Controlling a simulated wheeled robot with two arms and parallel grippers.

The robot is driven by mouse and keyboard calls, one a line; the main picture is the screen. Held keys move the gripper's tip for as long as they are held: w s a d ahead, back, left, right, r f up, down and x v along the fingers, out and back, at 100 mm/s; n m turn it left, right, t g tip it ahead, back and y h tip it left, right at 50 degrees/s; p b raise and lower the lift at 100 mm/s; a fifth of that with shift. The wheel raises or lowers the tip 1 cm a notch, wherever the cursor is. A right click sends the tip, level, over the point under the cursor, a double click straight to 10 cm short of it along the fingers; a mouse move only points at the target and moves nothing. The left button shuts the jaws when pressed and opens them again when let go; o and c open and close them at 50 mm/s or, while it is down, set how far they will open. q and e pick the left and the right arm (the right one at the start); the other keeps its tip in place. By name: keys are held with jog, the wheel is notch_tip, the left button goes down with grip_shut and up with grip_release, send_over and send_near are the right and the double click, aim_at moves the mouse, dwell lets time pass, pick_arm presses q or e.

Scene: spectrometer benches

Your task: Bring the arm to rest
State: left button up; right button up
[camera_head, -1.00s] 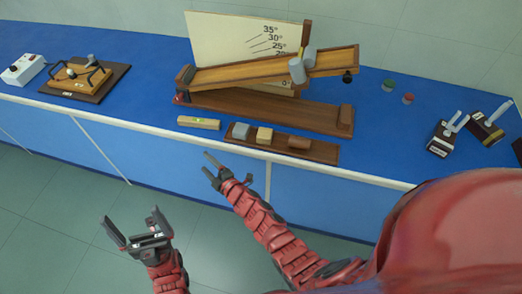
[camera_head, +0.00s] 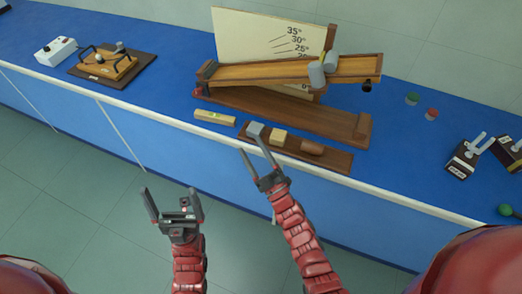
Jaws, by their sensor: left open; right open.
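My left gripper (camera_head: 172,207) is open and empty, in front of the bench and over the floor. My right gripper (camera_head: 256,160) is open and points up at the bench front. Its fingertips overlap, in the picture, the front edge of a dark wooden strip (camera_head: 340,160) that bears a grey block (camera_head: 255,130), a pale wooden block (camera_head: 278,137) and a brown block (camera_head: 312,148). I see nothing between its fingers, and I cannot tell whether it touches the strip. Both of my red arms come up from the bottom of the view.
A blue bench (camera_head: 165,100) runs across the view. It bears an inclined wooden ramp (camera_head: 255,72) with an angle board (camera_head: 245,35), a level (camera_head: 214,117), a wooden apparatus (camera_head: 110,65) and a white box (camera_head: 56,50). The floor (camera_head: 70,190) before it is clear.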

jog(key=shift+s+d+r, duration=0.1)
jog(key=shift+d+r, duration=0.05)
jog(key=shift+d, duration=0.05)
dwell(0.5)
